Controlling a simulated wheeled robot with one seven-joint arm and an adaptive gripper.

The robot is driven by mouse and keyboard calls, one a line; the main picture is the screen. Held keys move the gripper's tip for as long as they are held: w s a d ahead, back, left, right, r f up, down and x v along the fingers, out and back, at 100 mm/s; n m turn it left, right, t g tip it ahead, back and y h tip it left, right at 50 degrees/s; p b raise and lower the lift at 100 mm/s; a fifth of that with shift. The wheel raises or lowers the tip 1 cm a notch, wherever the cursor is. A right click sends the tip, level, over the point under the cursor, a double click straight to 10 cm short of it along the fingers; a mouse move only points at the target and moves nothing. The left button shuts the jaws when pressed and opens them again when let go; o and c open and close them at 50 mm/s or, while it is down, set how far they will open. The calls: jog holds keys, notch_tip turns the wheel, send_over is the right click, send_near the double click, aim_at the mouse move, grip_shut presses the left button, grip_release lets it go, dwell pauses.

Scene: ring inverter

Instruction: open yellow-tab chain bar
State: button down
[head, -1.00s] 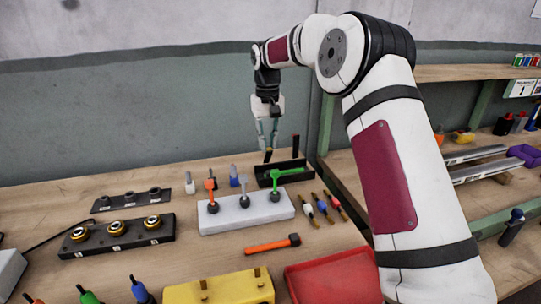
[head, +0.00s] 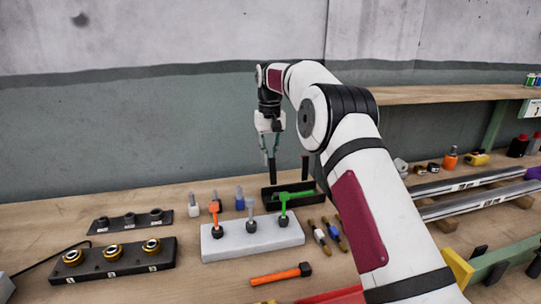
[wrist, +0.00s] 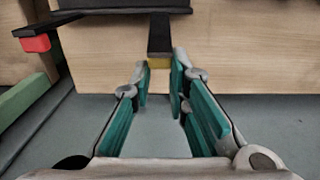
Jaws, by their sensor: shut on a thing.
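In the wrist view, the yellow tab (wrist: 159,62) sits at the end of a black bar (wrist: 160,33), between my fingertips (wrist: 161,75). A second black bar with a red tab (wrist: 36,43) lies to the left, apart from my fingers. In the head view, my gripper (head: 270,154) points down over the black holder (head: 312,196) and is shut on the left dark bar (head: 271,172), which stands nearly upright. The other dark bar (head: 305,167) stands to its right. The yellow tab is too small or hidden to make out in the head view.
A white block (head: 255,240) with orange, grey and green levers stands in front of the holder.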

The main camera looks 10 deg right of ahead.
jog(key=shift+w+f, duration=0.2)
jog(key=shift+f, duration=0.15)
jog(key=c, duration=1.5)
grip_release()
jog(key=shift+w+f, duration=0.1)
jog(key=shift+r, duration=0.2)
